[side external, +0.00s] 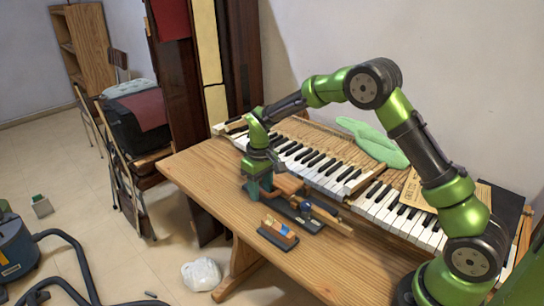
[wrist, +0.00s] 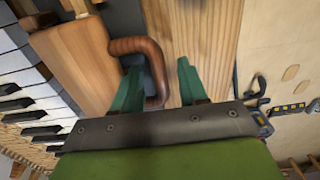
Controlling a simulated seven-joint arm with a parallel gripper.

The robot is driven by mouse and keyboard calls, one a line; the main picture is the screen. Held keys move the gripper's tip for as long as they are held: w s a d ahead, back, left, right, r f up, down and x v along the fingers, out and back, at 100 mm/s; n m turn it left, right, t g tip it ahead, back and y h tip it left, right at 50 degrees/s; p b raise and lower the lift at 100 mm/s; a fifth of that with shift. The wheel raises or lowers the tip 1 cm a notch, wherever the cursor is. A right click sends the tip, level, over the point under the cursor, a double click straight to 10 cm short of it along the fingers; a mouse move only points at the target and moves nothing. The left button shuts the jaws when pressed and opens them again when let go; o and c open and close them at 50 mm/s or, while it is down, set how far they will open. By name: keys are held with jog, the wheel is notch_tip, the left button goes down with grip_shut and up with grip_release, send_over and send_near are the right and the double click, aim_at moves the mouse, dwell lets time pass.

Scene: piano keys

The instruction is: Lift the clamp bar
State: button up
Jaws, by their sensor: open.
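A brown wrapped, bent bar (wrist: 133,45), which I take to be the clamp bar, curves beside a wooden block (wrist: 72,62) in the wrist view. Its lower stretch runs between the two teal fingers of my gripper (wrist: 158,72). The fingers are open, with a gap on the bar's right side; whether the left finger touches it I cannot tell. In the side view my gripper (side external: 258,187) is low over the table, at the left end of a dark-based fixture with a wooden block (side external: 288,184). The bar cannot be made out clearly there.
A small dark stand with orange and blue pieces (side external: 278,231) is on the wooden table (side external: 205,180) in front of the fixture. The table's left front is clear.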

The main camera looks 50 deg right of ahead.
jog(key=c, duration=0.7)
jog(key=shift+r, duration=0.1)
jog(key=shift+r, duration=0.1)
jog(key=shift+d+r, duration=0.2)
jog(key=shift+r, duration=0.35)
jog(key=shift+d+r, duration=0.15)
jog(key=shift+r, duration=0.35)
jog(key=shift+d+r, duration=0.25)
jog(key=shift+r, duration=0.3)
jog(key=shift+d+r, duration=0.25)
jog(key=shift+r, duration=0.25)
jog(key=shift+d, duration=0.15)
